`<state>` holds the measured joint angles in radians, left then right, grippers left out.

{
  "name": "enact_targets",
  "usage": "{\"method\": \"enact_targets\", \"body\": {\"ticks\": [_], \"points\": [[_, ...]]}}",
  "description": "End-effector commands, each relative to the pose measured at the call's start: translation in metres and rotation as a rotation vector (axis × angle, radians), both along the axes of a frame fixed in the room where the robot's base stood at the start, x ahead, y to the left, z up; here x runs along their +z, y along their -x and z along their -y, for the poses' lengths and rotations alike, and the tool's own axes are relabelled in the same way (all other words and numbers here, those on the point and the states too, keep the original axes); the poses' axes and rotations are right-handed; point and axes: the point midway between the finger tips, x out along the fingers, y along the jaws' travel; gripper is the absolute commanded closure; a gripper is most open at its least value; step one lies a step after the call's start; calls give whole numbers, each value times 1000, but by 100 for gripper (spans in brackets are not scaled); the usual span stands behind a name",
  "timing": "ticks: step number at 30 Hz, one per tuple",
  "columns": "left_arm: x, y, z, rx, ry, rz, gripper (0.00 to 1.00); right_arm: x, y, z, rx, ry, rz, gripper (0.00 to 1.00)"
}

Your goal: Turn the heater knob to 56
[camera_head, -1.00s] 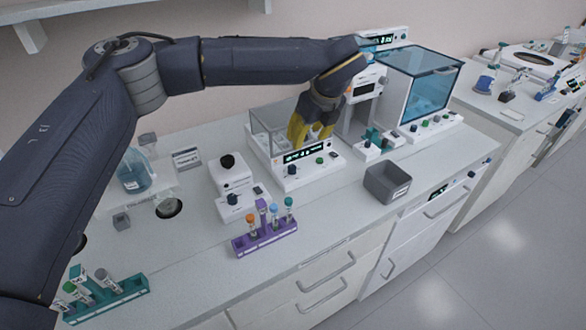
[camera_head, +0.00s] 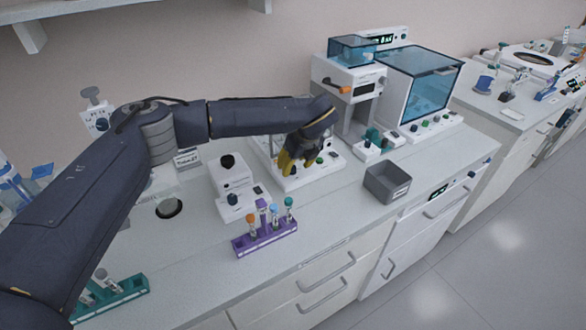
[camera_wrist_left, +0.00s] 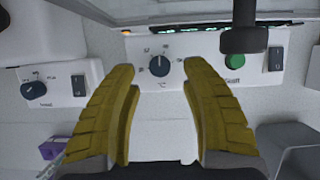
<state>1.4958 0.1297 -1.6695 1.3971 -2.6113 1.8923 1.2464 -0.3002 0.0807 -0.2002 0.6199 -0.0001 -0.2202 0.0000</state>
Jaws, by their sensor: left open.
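The heater knob (camera_wrist_left: 160,66) is a black round dial on a white panel, ringed by small number marks with °C below it. I cannot tell for sure which number its pointer faces. My left gripper (camera_wrist_left: 163,78) is open, its yellow fingers on either side of the knob in the wrist view, apart from it and empty. In the head view my left gripper (camera_head: 290,163) hangs over the front of the white heater (camera_head: 297,183) and hides the knob and most of the display. My right gripper is not in view.
A green button (camera_wrist_left: 232,61) and a black rocker switch (camera_wrist_left: 276,58) sit right of the knob. A second dial unit (camera_wrist_left: 36,90) is at left. A grey bin (camera_head: 387,183) and a purple tube rack (camera_head: 265,240) stand nearby on the bench.

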Motion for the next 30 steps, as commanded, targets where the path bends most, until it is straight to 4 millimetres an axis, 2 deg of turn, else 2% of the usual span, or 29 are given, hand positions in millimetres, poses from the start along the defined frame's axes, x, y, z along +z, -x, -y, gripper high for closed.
{"method": "enact_targets", "body": {"ticks": [3,9,22,30], "points": [[-12,-4,-2,1,1,-2,54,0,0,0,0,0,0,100],[-23,-9,-5,1,0,0,54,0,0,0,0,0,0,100],[-26,-10,-6,0,1,0,54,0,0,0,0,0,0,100],[-26,-9,-5,0,1,0,85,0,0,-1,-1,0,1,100]]}}
